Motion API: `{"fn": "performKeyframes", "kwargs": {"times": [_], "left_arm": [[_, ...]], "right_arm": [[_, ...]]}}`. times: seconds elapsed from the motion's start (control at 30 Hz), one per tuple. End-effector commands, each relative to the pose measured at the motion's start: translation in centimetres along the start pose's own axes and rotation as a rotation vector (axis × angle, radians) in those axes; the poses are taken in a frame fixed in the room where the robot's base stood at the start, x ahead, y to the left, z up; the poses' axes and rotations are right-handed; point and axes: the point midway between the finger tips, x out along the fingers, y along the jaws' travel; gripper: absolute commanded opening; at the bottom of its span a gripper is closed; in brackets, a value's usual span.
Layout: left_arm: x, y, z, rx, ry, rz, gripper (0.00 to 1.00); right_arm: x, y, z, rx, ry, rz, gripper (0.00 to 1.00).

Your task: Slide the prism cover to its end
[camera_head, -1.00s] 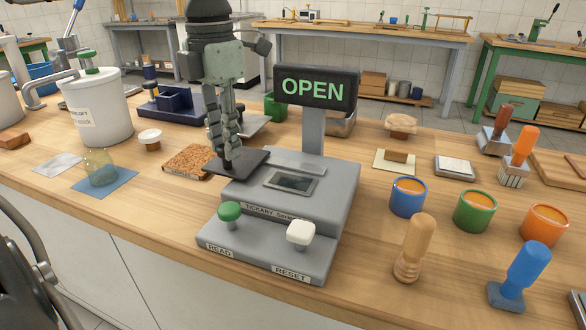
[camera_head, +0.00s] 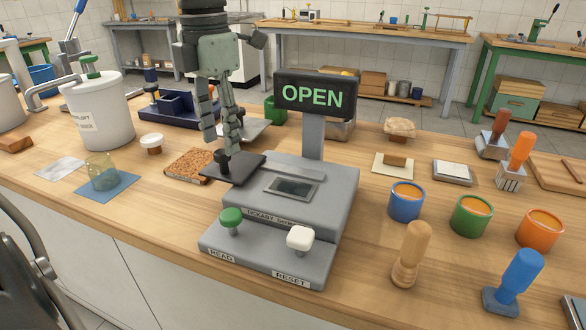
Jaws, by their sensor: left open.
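The prism cover (camera_head: 246,167) is a flat black plate on the left of the grey instrument's upper deck, overhanging its left edge. Its small dark knob (camera_head: 221,163) stands near the plate's left end. The dark glass window (camera_head: 292,188) to its right is uncovered. The grey instrument (camera_head: 325,205) carries a sign (camera_head: 315,95) that reads OPEN in green. My left gripper (camera_head: 222,143) points down over the cover, open, with its fingertips close to the knob. Whether a finger touches the knob is hard to tell. My right gripper is not in view.
Green (camera_head: 231,217) and white (camera_head: 300,238) buttons stand on the instrument's front step. A cork block (camera_head: 189,166) lies just left of the cover. A glass jar (camera_head: 102,172) and white canister (camera_head: 99,112) are farther left. Coloured pots and stampers stand at right.

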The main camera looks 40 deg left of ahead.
Motion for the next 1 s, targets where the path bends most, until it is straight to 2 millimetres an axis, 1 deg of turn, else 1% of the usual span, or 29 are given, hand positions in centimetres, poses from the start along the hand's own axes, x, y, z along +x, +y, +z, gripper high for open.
{"fn": "performKeyframes", "kwargs": {"times": [0.03, 0.3, 0.53, 0.63, 1.0], "left_arm": [[-0.7, 0.0, 0.0, 0.000, 0.000, 0.000, 0.45], [-2.9, 0.0, 0.0, -0.001, 0.000, 0.002, 0.45], [-4.5, 0.0, 0.0, 0.000, -0.001, 0.002, 0.45], [-4.8, 0.0, 0.0, 0.000, 0.000, 0.001, 0.45], [-4.8, 0.0, 0.0, 0.000, 0.000, 0.001, 0.45]], "right_arm": [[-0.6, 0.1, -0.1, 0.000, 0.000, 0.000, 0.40], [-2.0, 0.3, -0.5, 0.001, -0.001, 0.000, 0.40], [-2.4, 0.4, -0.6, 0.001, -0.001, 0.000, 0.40], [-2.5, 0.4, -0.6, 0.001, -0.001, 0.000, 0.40], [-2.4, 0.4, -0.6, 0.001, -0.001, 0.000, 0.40]]}}
